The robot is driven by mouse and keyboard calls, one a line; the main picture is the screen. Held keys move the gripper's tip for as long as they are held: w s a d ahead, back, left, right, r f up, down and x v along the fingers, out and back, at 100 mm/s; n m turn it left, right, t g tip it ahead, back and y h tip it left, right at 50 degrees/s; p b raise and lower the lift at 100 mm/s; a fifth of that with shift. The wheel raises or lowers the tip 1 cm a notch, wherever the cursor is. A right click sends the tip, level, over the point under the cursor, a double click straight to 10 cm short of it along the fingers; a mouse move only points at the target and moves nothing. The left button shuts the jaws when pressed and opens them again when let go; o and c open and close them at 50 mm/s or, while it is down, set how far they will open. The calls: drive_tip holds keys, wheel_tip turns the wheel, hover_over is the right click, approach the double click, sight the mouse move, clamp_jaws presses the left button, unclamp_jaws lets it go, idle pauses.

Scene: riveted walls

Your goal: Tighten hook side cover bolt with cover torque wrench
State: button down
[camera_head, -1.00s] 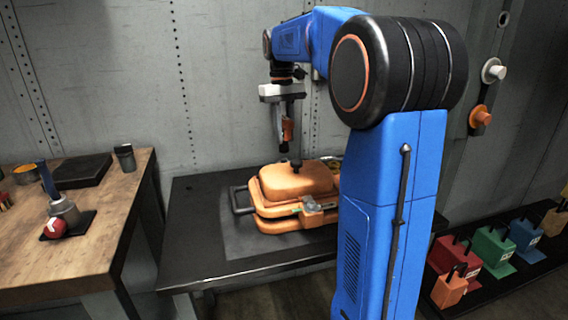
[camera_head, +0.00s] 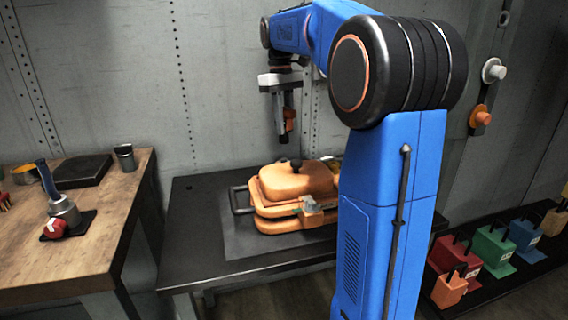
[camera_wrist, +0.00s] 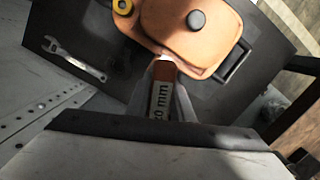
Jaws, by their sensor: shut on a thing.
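My gripper (camera_head: 287,108) is shut on the cover torque wrench, an orange and dark tool (camera_head: 284,128) pointing down, its dark tip in the air above the cover. In the wrist view the tool (camera_wrist: 163,92) shows a label ending in "0 mm" between the fingers. The orange cover (camera_head: 290,182) with a black knob (camera_head: 296,163) lies on the orange case (camera_head: 290,224). A side latch or hook (camera_head: 311,207) is on its front. I cannot make out the bolt.
The case stands on a black table (camera_head: 200,262). The wrist view shows an open-end wrench (camera_wrist: 74,58) on the table. A wooden bench (camera_head: 110,225) is at left. Several coloured blocks (camera_head: 492,247) stand on the low shelf at right. The wall is close behind.

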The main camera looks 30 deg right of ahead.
drive_tip(key=n, duration=0.3)
drive_tip(key=shift+d, duration=0.1)
drive_tip(key=n, duration=0.3)
drive_tip(key=shift+n+h, duration=0.4)
drive_tip(key=shift+w+d+n+t, duration=0.1)
drive_tip(key=shift+n+t, duration=0.2)
drive_tip(key=shift+n, duration=1)
drive_tip(key=n, duration=0.4)
drive_tip(key=m, duration=0.4)
drive_tip(key=shift+m, duration=1.4)
